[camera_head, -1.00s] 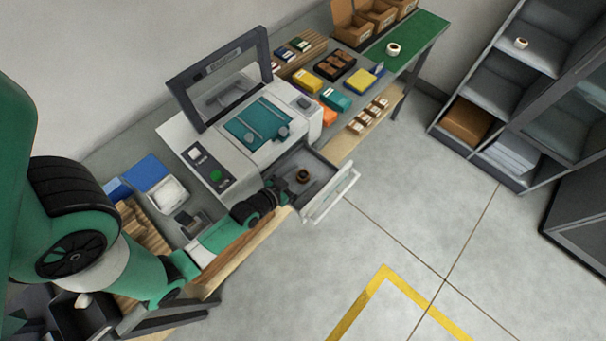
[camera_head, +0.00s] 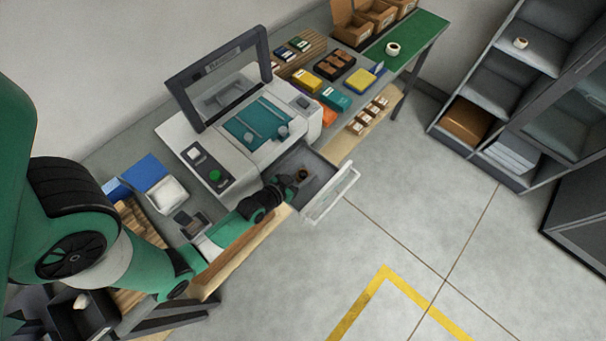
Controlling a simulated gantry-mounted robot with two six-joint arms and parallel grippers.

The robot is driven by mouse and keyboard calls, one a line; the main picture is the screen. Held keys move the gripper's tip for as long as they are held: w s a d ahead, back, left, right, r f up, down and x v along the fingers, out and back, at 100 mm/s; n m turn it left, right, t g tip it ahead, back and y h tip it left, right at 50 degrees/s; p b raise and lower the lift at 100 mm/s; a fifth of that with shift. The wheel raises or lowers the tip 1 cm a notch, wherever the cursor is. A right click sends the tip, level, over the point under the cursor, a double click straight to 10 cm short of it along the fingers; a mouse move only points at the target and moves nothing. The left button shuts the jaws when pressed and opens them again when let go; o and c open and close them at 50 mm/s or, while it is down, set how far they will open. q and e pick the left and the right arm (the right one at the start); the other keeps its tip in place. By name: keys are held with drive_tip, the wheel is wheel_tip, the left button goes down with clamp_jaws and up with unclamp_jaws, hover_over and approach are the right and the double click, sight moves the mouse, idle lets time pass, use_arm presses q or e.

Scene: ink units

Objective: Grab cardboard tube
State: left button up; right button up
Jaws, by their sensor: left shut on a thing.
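The cardboard tube (camera_head: 303,174) is a small brown ring in the open grey drawer at the front of the white machine (camera_head: 241,172). My left gripper (camera_head: 296,181) reaches over the drawer's left side, and its fingers are shut on the tube. The fingers and the near side of the tube are small and partly hidden by the dark wrist. The drawer (camera_head: 325,193) is pulled out with its white front facing the floor. My right gripper is not in view.
The machine's grey-framed lid (camera_head: 223,72) stands raised. A white container (camera_head: 167,194) sits left of the machine. Open floor lies in front.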

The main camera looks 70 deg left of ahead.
use_arm(q)
wheel_tip(320, 180, up, 4)
drive_tip(key=shift+f+p, duration=0.15)
drive_tip(key=shift+p, duration=0.9)
drive_tip(key=shift+w+d, duration=0.1)
drive_tip(key=shift+d, duration=0.15)
drive_tip(key=shift+w+d+r+p, duration=0.25)
drive_tip(key=shift+d+r+p, duration=0.25)
drive_tip(key=shift+r+p, duration=0.35)
drive_tip(key=w+d+r+b, duration=0.1)
drive_tip(key=w+d+r, duration=0.1)
drive_tip(key=d, duration=0.1)
drive_tip(key=w+d+r, duration=0.2)
drive_tip(key=d+r, duration=0.1)
drive_tip(key=d, duration=0.1)
drive_tip(key=w+d+r+b, duration=0.1)
drive_tip(key=d+r, duration=0.1)
drive_tip(key=d, duration=0.2)
drive_tip(key=shift+w+r+b, duration=0.3)
drive_tip(key=shift+w+r, duration=0.05)
drive_tip(key=shift+w, duration=0.05)
